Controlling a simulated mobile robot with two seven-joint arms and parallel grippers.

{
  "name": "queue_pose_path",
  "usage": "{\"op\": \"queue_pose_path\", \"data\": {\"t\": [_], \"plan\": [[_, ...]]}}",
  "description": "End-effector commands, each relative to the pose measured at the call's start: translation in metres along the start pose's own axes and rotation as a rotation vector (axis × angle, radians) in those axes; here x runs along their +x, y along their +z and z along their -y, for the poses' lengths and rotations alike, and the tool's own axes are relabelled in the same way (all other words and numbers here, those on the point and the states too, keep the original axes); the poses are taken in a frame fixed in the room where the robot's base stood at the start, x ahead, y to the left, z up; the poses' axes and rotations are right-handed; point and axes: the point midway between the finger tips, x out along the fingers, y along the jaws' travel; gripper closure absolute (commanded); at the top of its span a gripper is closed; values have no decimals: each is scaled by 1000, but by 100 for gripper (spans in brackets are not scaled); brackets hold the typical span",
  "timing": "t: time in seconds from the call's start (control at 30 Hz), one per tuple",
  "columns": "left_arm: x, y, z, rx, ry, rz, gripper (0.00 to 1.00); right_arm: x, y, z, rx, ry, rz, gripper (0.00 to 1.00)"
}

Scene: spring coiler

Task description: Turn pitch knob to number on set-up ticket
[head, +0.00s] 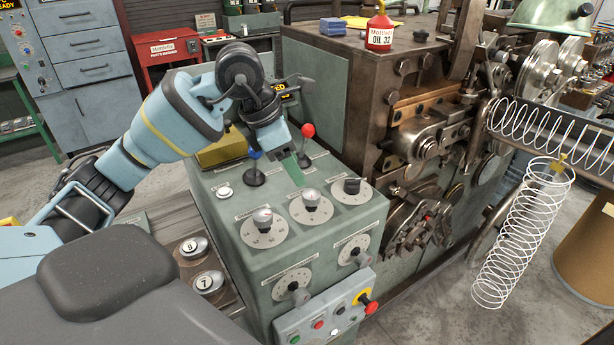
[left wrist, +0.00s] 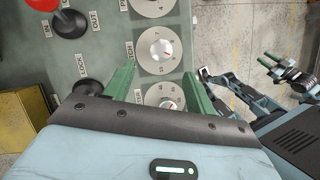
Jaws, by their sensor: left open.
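Three dials with knobs line the top of the green console. The left knob (head: 262,217) is silver and the right knob (head: 352,186) is black. My left gripper (head: 296,167) is open above the console, behind the dials. Its green fingers (left wrist: 157,85) frame the lower edge of the middle dial, apart from its knob. I cannot make out a set-up ticket.
A red-ball lever (head: 307,131) and a blue-ball lever (head: 255,157) stand close to the left gripper. Two more dials are on the console front, above a button panel with a red stop button (head: 370,306). The coiling machine (head: 345,95) rises behind and right.

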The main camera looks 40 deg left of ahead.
Motion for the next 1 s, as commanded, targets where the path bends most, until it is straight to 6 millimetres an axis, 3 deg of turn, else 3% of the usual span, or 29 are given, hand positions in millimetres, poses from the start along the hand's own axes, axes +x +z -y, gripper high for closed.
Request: {"op": "queue_pose_path", "data": {"t": [0.27, 0.7, 1.0], "plan": [[3, 0, -1, 0, 3, -3, 44, -3, 8, 1, 2, -1, 16, 64], [61, 0, 0, -1, 1, -2, 44, -3, 6, -3, -14, 0, 14, 64], [78, 0, 0, 0, 3, 0, 44, -3, 5, -3, -12, 0, 11, 64]]}}
